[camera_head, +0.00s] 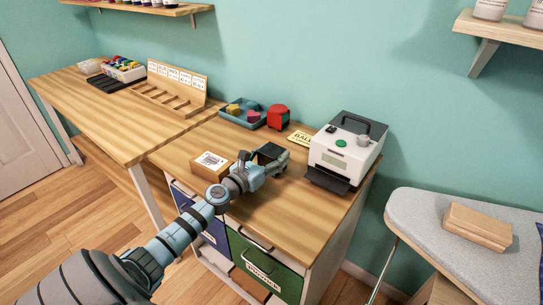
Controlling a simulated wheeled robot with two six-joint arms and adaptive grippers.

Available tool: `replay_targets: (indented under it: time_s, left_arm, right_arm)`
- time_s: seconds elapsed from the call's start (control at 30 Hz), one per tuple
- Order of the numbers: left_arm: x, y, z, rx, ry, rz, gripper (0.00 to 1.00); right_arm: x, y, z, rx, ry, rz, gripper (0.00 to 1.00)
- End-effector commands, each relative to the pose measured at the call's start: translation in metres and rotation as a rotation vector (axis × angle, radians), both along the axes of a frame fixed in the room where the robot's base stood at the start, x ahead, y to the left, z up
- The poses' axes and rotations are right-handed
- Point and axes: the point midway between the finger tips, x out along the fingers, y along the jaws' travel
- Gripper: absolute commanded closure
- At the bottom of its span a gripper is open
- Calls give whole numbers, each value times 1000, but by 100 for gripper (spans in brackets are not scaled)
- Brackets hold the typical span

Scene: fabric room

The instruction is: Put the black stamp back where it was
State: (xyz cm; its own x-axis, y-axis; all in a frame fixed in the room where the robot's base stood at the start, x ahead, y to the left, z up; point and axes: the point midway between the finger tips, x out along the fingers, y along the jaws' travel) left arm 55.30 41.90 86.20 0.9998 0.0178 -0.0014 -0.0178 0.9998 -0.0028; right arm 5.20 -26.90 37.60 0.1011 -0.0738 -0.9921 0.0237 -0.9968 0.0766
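My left gripper (272,154) reaches over the middle of the wooden desk (245,208), between a small cardboard box and a white machine. Its dark fingers are small in view, and I cannot tell whether they are open or hold anything. I cannot make out the black stamp for certain. A small black item (331,129) sits on top of the white machine (343,151), but its kind is unclear. My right gripper is not in view.
The cardboard box (211,164) with a label is left of my gripper. Behind are a teal tray (242,116), a red round object (278,117) and a yellow card (299,138). A wooden rack (172,88) stands on the left table. An ironing board (485,250) is right.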

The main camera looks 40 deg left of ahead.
Motion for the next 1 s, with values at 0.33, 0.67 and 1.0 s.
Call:
replay_targets:
  time_s: [0.33,0.67,1.0]
  left_arm:
    - [0,0,0,0,0,0,22]
    - [-27,-1,1,6,-1,-5,22]
    - [-104,-3,1,8,8,-3,22]
  right_arm:
    - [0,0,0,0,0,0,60]
    - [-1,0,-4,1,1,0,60]
    - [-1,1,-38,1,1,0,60]
